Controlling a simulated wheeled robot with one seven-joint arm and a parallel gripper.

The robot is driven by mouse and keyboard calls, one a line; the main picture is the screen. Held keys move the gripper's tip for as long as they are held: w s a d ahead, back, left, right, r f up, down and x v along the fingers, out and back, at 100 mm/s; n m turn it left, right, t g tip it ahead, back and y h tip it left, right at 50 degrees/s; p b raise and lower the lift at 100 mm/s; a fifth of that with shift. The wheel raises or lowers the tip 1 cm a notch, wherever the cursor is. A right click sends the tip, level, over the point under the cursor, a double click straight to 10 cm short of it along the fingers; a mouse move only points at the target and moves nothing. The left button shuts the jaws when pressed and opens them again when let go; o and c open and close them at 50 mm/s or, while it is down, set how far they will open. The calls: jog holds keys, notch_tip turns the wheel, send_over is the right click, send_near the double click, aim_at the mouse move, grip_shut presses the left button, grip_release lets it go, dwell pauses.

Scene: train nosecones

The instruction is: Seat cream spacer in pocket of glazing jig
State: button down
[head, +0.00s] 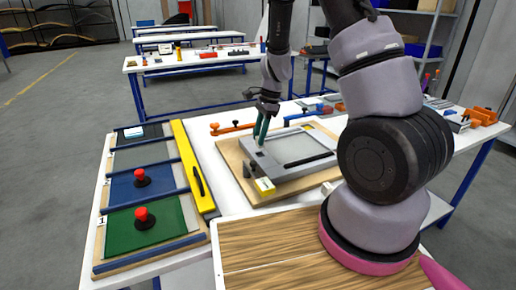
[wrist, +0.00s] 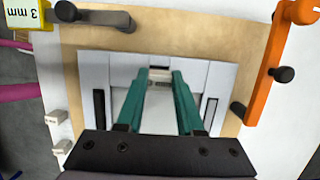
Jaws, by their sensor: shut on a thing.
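The glazing jig (head: 321,160) is a grey frame with a pale panel and dark slots, lying on a tan board. It also shows in the wrist view (wrist: 97,70). My gripper (head: 259,143) points down over the jig's left end, its teal fingers close to the frame. In the wrist view my gripper (wrist: 159,75) is shut on a small cream spacer (wrist: 160,71) between the fingertips. The fingers cover much of the pocket area, so I cannot tell whether the spacer is in the pocket or above it.
A yellow block (head: 264,186) marked "3 mm" in the wrist view (wrist: 22,12) sits by the jig's corner. Two cream blocks (wrist: 59,117) lie at the board's edge. An orange clamp (wrist: 269,72) stands beside the jig. A yellow level (head: 193,168) and coloured panels (head: 140,190) lie left.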

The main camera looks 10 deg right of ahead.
jog(key=shift+f, duration=2.1)
jog(key=c, duration=0.5)
grip_release()
jog(key=shift+f, duration=0.15)
jog(key=shift+c, duration=0.2)
jog(key=s+d+r+n+t, duration=0.1)
jog(key=s+r+n, duration=0.1)
jog(key=r, duration=0.7)
jog(key=s+d+r+n+t, duration=0.1)
jog(key=s+d+r, duration=0.1)
jog(key=r, duration=0.8)
jog(key=s+d+r+n+t, duration=0.1)
jog(key=s+r+n, duration=0.15)
jog(key=r, duration=0.65)
jog(key=s+d+r+n+t+h, duration=0.1)
jog(key=s+r+n+t, duration=0.3)
jog(key=s+r, duration=0.6)
jog(key=s+d+n, duration=0.1)
jog(key=s+n, duration=0.1)
jog(key=s, duration=0.1)
jog(key=shift+s+t, duration=0.35)
jog(key=shift+t, duration=0.05)
